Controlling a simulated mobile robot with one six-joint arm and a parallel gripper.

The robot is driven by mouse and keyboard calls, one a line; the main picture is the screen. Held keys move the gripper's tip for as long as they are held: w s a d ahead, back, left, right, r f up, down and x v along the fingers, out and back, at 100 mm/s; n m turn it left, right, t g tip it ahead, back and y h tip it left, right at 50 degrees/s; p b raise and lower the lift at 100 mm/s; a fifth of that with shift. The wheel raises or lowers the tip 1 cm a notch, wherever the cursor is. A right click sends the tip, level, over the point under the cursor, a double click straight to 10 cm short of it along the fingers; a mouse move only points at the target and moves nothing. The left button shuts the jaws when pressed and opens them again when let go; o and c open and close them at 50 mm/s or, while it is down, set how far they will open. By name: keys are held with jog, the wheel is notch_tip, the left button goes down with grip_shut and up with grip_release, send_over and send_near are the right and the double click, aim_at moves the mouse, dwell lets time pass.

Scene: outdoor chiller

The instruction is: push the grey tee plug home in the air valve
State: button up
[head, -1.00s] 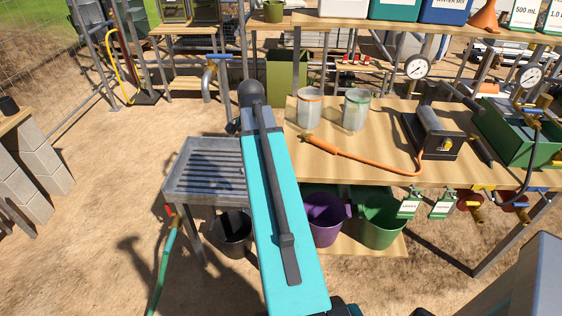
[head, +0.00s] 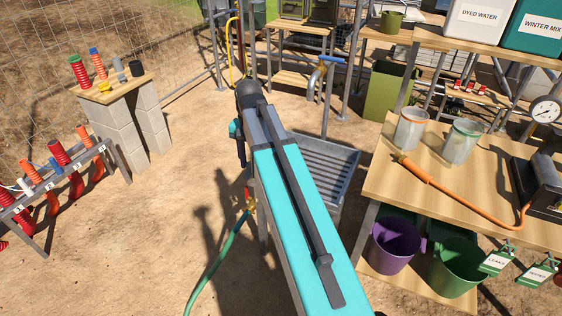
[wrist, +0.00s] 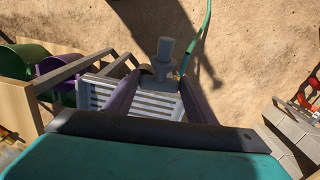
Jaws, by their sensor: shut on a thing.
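In the wrist view my gripper (wrist: 160,82) has its two purple-grey fingers closed on a grey stepped piece, which looks like the grey tee plug (wrist: 165,55). The plug sticks out past the fingertips, above open ground in the picture. My arm hides the gripper and plug in the head view. I cannot pick out the air valve in either view.
A slatted grey stand (head: 328,165) is beside my arm, and a green hose (head: 214,262) lies left of it. The wooden bench (head: 400,190) is at right. A rack of red and orange hoses (head: 60,195) and a block-legged table (head: 112,90) stand left. Sandy ground between is clear.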

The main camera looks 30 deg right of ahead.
jog(key=w+a+n, duration=0.2)
jog(key=a+n, duration=0.2)
jog(key=a, duration=0.7)
jog(key=shift+w+a+r, duration=0.3)
jog(key=shift+a, duration=0.1)
